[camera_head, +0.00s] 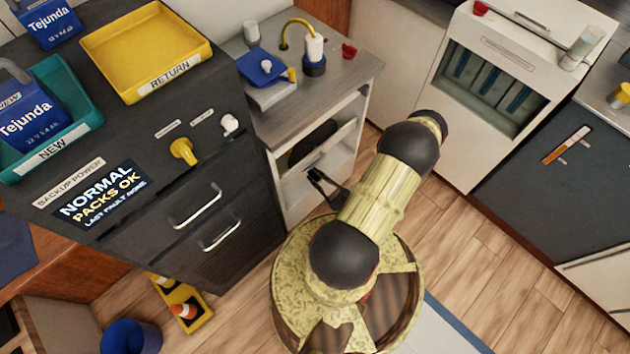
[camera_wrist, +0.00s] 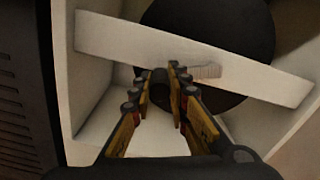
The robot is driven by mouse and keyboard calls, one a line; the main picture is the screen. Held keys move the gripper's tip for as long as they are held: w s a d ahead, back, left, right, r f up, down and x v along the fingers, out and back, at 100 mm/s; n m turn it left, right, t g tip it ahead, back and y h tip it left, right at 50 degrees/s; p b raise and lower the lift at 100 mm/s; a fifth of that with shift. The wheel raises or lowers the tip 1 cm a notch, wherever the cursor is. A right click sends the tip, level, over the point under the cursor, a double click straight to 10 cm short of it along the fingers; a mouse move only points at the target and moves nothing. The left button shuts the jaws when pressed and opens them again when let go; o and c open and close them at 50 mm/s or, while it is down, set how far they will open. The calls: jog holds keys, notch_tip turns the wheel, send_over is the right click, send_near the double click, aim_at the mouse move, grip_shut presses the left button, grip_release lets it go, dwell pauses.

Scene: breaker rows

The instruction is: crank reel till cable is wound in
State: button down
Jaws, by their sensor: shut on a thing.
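A dark round disc, seemingly the reel (camera_head: 312,143), sits inside the white open-fronted cabinet, behind a pale slanted bar (camera_head: 325,146). In the wrist view the dark disc (camera_wrist: 225,25) fills the back of the compartment, and the pale bar (camera_wrist: 115,35) crosses in front of it. My gripper (camera_head: 316,176) reaches to the cabinet's open front. In the wrist view my gripper's fingers (camera_wrist: 159,76) come together on a small dark piece, seemingly the crank handle, just below the bar. The fingers hide most of it. I cannot make out the wound cable on the reel.
A yellow cord (camera_head: 291,27) runs to a white-and-blue fitting on the cabinet's metal top. A dark drawer unit (camera_head: 190,190) stands close left of my gripper. A white unit (camera_head: 510,75) stands at right. Wood floor (camera_head: 490,270) is open between.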

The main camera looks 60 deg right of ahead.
jog(key=shift+a+r+m, duration=0.2)
jog(key=shift+r+m, duration=0.3)
jog(key=shift+m, duration=0.3)
jog(key=c, duration=1.7)
grip_release()
jog(key=shift+c, duration=0.2)
jog(key=shift+d, duration=0.1)
jog(key=shift+v, duration=6.05)
jog(key=shift+r, duration=0.1)
